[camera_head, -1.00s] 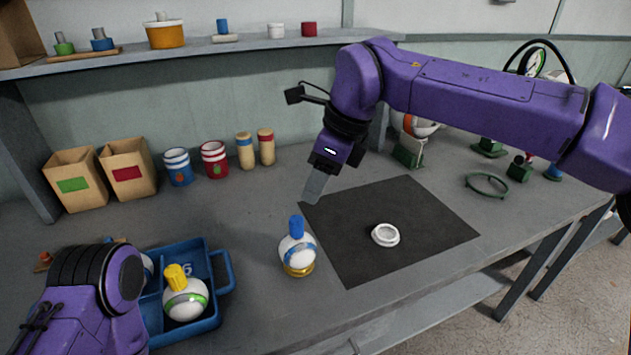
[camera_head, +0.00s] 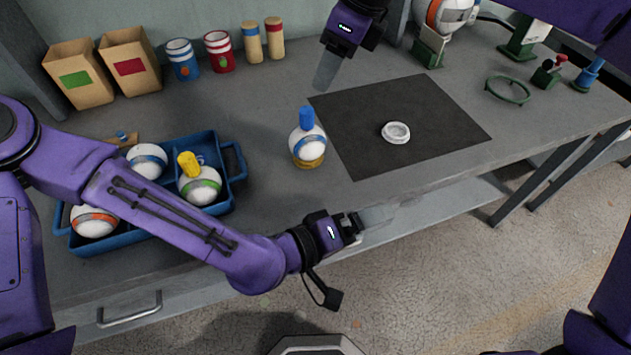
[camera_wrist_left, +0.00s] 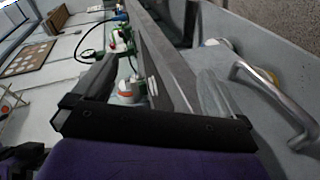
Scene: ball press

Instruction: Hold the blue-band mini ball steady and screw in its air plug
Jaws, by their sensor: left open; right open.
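The blue-band mini ball (camera_head: 307,141) is white with a blue band and stands upright on a gold ring base (camera_head: 309,162) on the bench. A blue plug (camera_head: 306,118) stands on its top. My right gripper (camera_head: 325,72) is open and empty, above the bench behind the ball and near the black mat's far left corner. My left gripper (camera_head: 377,219) is open and empty, in front of the bench edge, to the right of and nearer than the ball. Its jaws also show in the left wrist view (camera_wrist_left: 140,85). Neither gripper touches the ball.
A white ring (camera_head: 396,132) lies on the black mat (camera_head: 440,115). Paper bags (camera_head: 130,66) and cans (camera_head: 181,60) stand behind. A drawer handle (camera_head: 130,310) juts from the front.

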